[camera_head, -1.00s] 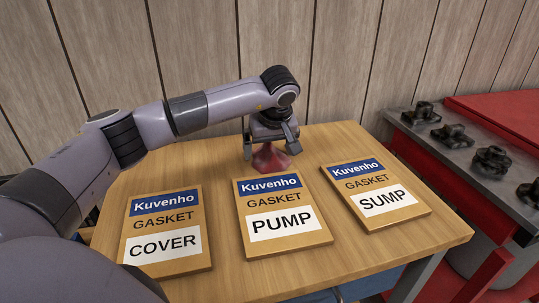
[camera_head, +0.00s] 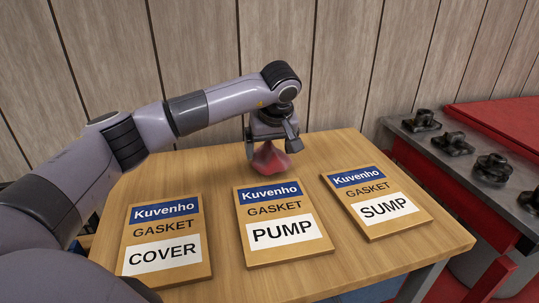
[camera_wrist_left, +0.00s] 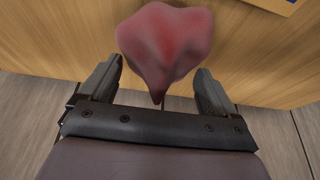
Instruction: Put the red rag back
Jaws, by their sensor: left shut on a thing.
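The red rag (camera_head: 270,163) is a crumpled, peaked cloth behind the PUMP gasket board, near the back edge of the wooden table (camera_head: 200,168). My left gripper (camera_head: 271,146) points down over it and is shut on the rag's upper part. In the left wrist view the rag (camera_wrist_left: 168,42) bulges out beyond the two fingers (camera_wrist_left: 160,82), its narrow tip between them. I cannot tell for sure whether the rag's underside touches the table. My right gripper is not in view.
Three gasket boards lie on the table: COVER (camera_head: 165,228), PUMP (camera_head: 279,210) and SUMP (camera_head: 374,190). A panelled wall (camera_head: 340,60) stands close behind. At the right, a grey-topped bench (camera_head: 465,171) holds several dark metal parts. The table's back right corner is clear.

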